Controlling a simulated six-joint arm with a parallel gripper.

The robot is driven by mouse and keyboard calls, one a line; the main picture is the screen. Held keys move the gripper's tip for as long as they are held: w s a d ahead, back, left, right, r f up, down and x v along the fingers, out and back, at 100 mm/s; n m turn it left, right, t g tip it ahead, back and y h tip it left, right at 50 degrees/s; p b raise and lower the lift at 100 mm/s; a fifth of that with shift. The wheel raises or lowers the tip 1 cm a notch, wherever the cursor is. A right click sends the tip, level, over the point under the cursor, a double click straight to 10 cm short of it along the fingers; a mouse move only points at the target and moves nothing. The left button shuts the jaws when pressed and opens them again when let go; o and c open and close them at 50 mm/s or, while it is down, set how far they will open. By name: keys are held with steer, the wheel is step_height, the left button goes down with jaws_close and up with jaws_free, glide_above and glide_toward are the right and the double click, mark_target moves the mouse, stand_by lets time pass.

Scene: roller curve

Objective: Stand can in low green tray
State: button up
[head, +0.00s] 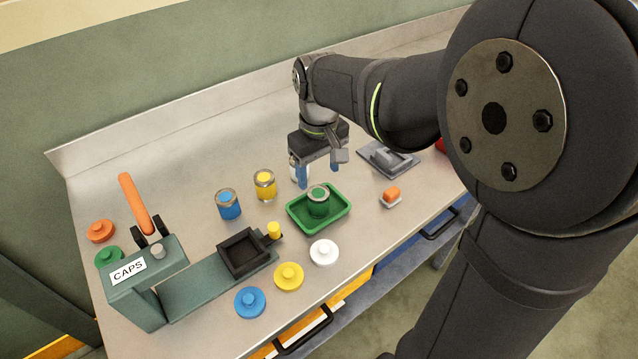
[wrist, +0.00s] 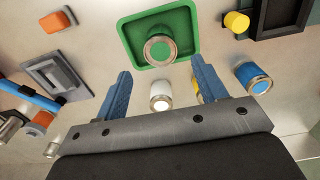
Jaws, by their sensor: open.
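A green can (head: 318,203) with a metal rim stands upright in the low green tray (head: 343,222). In the wrist view the tray (wrist: 190,25) is at the top, with the can (wrist: 160,49) near its lower edge. My gripper (head: 318,172) is open and empty, above the bench just behind the tray. Its blue fingers (wrist: 163,85) show apart in the wrist view and do not touch the green can. A white can (wrist: 160,97) shows between the fingers there; in the head view it is mostly hidden behind a finger.
A blue can (head: 228,206) and a yellow can (head: 265,186) stand left of the tray. A capping press (head: 140,275) with an orange lever is at the left. White (head: 323,252), yellow (head: 289,277) and blue (head: 250,302) caps lie in front. A grey fixture (head: 388,158) is at the right.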

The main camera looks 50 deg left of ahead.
mark_target(319, 193)
step_height(319, 193, up, 6)
steer(key=shift+f, duration=0.15)
stand_by(0.3)
steer(key=shift+f, duration=4.15)
